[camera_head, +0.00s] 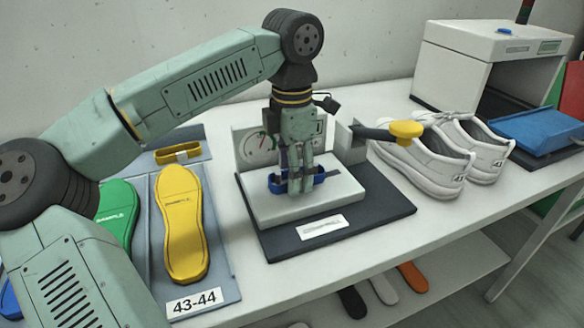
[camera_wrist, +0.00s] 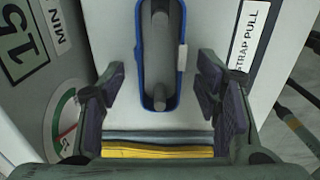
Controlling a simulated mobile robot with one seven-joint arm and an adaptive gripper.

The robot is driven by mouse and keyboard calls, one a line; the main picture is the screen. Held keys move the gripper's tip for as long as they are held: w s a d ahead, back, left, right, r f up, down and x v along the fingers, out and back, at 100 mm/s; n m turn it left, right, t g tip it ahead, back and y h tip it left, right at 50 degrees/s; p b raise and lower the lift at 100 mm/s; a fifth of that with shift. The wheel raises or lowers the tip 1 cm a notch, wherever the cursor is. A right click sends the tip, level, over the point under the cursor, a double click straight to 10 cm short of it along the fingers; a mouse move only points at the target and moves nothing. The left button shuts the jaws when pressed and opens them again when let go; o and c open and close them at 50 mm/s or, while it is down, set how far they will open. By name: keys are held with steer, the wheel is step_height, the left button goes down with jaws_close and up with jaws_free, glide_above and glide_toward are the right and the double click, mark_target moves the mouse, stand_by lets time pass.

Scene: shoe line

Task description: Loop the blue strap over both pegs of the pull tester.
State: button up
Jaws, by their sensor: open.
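The blue strap (camera_wrist: 141,62) is a closed loop with a pale buckle on its right side. In the wrist view it runs around both grey pegs, one near the top (camera_wrist: 160,14) and one lower (camera_wrist: 160,97). In the head view the strap (camera_head: 320,178) lies low over the white block of the pull tester (camera_head: 265,212), partly hidden by my fingers. I cannot tell if it touches the block. My gripper (camera_head: 300,186) points down over the strap. In the wrist view its fingers (camera_wrist: 158,75) stand apart on either side of the strap, clear of it.
The tester has a dial (camera_head: 258,146) behind and a lever with a yellow knob (camera_head: 406,129) at right. White shoes (camera_head: 432,165) stand further right. A sole board with a yellow insole (camera_head: 182,225) and yellow strap (camera_head: 178,153) lies left.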

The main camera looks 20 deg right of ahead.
step_height(320, 180, up, 12)
stand_by(0.6)
stand_by(0.4)
